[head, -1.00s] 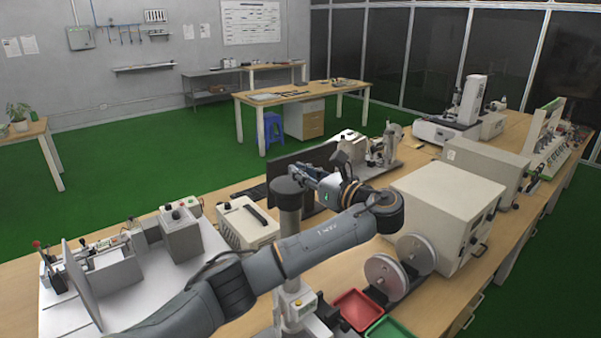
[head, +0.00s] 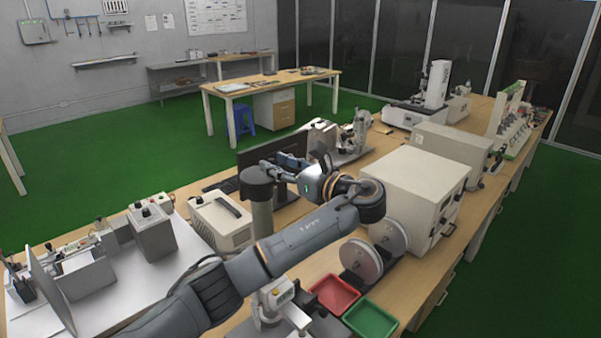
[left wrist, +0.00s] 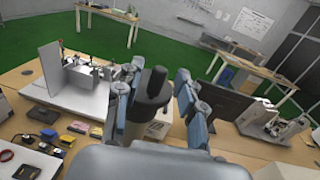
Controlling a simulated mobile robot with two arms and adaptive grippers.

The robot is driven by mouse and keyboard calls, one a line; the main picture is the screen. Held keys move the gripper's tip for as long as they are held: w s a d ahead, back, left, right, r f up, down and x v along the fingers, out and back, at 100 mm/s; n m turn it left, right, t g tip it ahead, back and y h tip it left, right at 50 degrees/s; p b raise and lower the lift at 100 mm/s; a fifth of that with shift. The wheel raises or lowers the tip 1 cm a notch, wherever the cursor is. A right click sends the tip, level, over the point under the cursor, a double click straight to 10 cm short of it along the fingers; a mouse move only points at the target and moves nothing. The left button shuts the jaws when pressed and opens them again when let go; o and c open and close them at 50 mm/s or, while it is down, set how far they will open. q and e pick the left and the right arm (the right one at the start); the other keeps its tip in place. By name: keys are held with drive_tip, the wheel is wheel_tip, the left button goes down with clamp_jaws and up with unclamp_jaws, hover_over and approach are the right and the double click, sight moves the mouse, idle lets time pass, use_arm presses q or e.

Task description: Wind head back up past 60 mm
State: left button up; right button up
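A stand with a pale upright column (head: 262,215) and a dark round cap (head: 257,174) on top stands in front of me. A small grey unit with a display (head: 278,294) sits low by the column, partly hidden by my left arm. My left gripper (head: 270,168) is at cap height, close to the column's top. In the left wrist view its two fingers (left wrist: 160,100) are spread on either side of the dark cap (left wrist: 154,88). A narrow gap shows at the right finger; contact on the left is unclear. The display reading is too small to read. My right gripper is not in view.
A dark monitor (head: 285,150) stands behind the column. A beige box (head: 220,221) is left of it. A large cream cabinet (head: 413,194) and pale discs (head: 361,261) are right. Red (head: 334,293) and green (head: 370,318) trays lie near the front.

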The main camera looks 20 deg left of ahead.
use_arm(q)
drive_tip(key=v, duration=1)
